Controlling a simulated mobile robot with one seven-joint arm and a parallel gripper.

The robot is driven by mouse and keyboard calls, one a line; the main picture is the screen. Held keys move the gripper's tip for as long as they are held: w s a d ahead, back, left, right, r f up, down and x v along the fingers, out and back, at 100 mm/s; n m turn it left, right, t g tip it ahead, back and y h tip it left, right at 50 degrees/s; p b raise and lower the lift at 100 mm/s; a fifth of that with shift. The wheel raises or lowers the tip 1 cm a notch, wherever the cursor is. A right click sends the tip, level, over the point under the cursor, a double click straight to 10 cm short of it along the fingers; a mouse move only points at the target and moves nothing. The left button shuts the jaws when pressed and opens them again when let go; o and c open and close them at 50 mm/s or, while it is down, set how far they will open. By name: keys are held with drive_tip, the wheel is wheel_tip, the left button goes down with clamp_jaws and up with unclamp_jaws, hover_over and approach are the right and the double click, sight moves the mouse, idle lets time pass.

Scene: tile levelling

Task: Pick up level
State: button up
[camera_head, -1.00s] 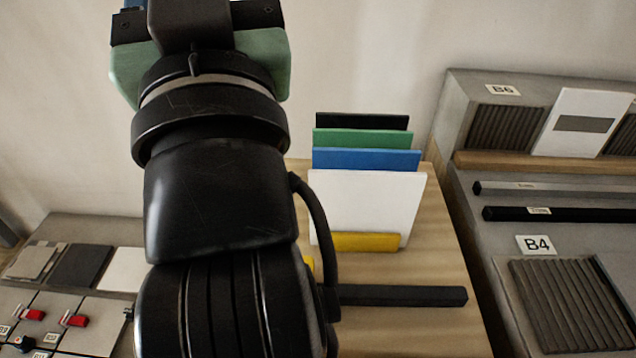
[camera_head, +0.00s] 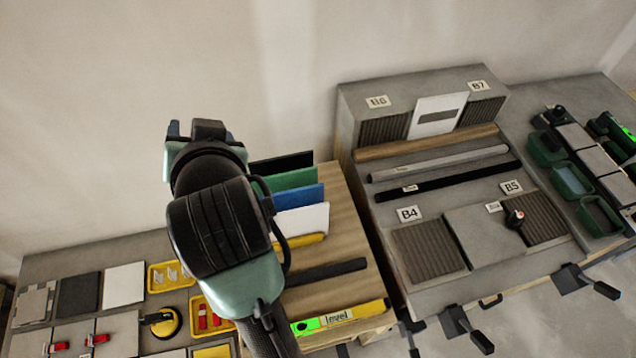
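The level (camera_head: 342,322) is a yellow bar with a label reading "level" and a bright green end. It lies along the front edge of the wooden-topped table, and its left end is close to my arm in the picture. My arm rises in front of the table, and its end (camera_head: 207,135) is up near the wall, well above and behind the level. The fingers of my gripper are not distinguishable, so its opening is hidden.
A black bar (camera_head: 326,271) lies behind the level. Upright white, blue, green and black boards (camera_head: 300,221) stand behind it. Left are yellow trays (camera_head: 168,277), tiles and red clips. Right is a grey bench with panels B4 (camera_head: 428,250) and B5, and green holders (camera_head: 570,182).

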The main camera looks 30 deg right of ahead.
drive_tip(key=s+d+f+m+g+p, duration=0.1)
drive_tip(key=s+d+f+m+g, duration=0.3)
drive_tip(key=s+f+m+g, duration=0.5)
drive_tip(key=m+g+y, duration=0.1)
drive_tip(key=m+g, duration=0.3)
drive_tip(key=m, duration=0.2)
hover_over(319, 322)
wheel_tip(319, 322, down, 14)
drive_tip(key=f, duration=0.6)
drive_tip(key=shift+s+a+f+p, duration=0.15)
drive_tip(key=shift+a+f+p, duration=0.1)
drive_tip(key=shift+p, duration=0.1)
drive_tip(key=shift+d+f+p, duration=0.2)
drive_tip(key=shift+f+p, duration=0.25)
drive_tip(key=shift+f, duration=2.65)
clamp_jaws()
